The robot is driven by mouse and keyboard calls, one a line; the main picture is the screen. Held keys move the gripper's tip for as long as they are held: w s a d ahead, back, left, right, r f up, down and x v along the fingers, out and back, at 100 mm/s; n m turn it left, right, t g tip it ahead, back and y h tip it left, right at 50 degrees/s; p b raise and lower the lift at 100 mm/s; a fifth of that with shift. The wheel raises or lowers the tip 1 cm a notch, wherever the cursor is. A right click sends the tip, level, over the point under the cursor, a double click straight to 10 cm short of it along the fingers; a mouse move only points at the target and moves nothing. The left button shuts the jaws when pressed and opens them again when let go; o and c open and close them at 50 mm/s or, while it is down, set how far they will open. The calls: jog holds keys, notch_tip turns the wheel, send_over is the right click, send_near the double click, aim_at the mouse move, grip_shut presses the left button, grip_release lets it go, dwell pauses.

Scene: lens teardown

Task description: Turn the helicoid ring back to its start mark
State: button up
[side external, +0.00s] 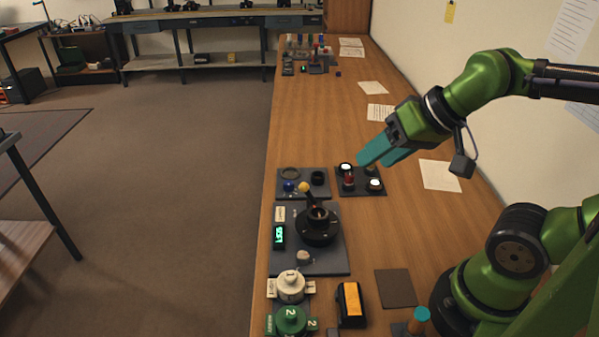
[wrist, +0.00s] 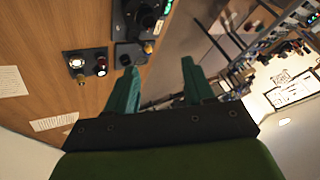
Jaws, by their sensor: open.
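The lens fixture is a dark base plate (side external: 325,262) with a round black ring assembly (side external: 318,230) on it, which I take to hold the helicoid ring. A green-lit display (side external: 279,236) is at the plate's left. The start mark is too small to make out. My gripper (side external: 371,156), with teal fingers, is open and empty, above and to the upper right of the assembly, apart from it. In the wrist view my fingers (wrist: 158,68) are spread, and a black round part (wrist: 146,14) shows at the top.
A small dark tray (side external: 372,190) with white-topped and red parts lies near my fingers. Another tray (side external: 284,193) sits to its left. A white pot (side external: 291,286), a green pot (side external: 291,321) and a black-and-orange box (side external: 351,304) stand in front.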

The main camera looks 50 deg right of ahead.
aim_at(318, 212)
jog(key=shift+o, duration=0.3)
jog(key=shift+o, duration=1.3)
jog(key=shift+f, duration=0.15)
jog(key=shift+o, duration=0.5)
jog(key=w+a+f+m+g, duration=0.1)
jog(key=w+f+m+g, duration=0.1)
jog(key=w+g, duration=0.2)
jog(key=w, duration=0.3)
jog(key=shift+w+a+h, duration=0.25)
jog(key=shift+a+h, duration=0.1)
jog(key=shift+h, duration=0.05)
jog(key=w+f+m+g, duration=0.1)
jog(key=f+m, duration=0.1)
jog(key=f, duration=0.3)
jog(key=w+f+m+g, duration=0.1)
jog(key=f+m, duration=0.2)
jog(key=f, duration=0.2)
jog(key=w+f+m+g+h, duration=0.1)
jog(key=w+f+m, duration=0.1)
jog(key=f, duration=0.4)
jog(key=shift+a+f+m, duration=0.1)
jog(key=shift+a+m, duration=0.05)
jog(key=shift+m, duration=0.25)
jog(key=shift+c, duration=0.2)
jog(key=c, duration=1)
